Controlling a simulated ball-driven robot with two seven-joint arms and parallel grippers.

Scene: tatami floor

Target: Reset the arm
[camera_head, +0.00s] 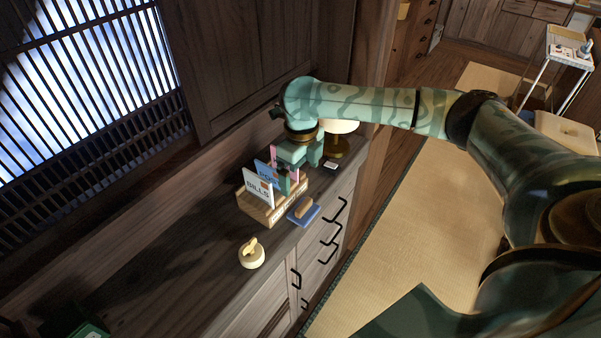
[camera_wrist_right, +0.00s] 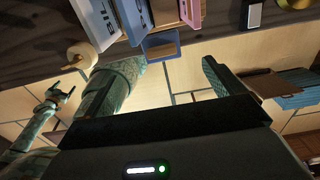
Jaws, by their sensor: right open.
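My right arm reaches in from the right in the head view. Its gripper (camera_head: 298,172) is above the back end of a wooden letter holder (camera_head: 270,216), beside its dividers. The jaws are apart; in the right wrist view the gripper (camera_wrist_right: 170,64) shows nothing between its fingers. The holder carries a white "BILLS" card (camera_head: 258,189), a blue card (camera_head: 265,172) and a pink one, partly hidden by the gripper. In the right wrist view what looks like my left gripper (camera_wrist_right: 62,94) is small at the left; its jaw state is unclear.
The holder stands on a dark wooden cabinet (camera_head: 165,255). In front of it lies a blue pad (camera_head: 303,217) with a wooden-handled piece on it. A round cream pot (camera_head: 251,255) is nearer, and a lamp (camera_head: 338,143) is behind. Tatami (camera_head: 400,220) lies open at right.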

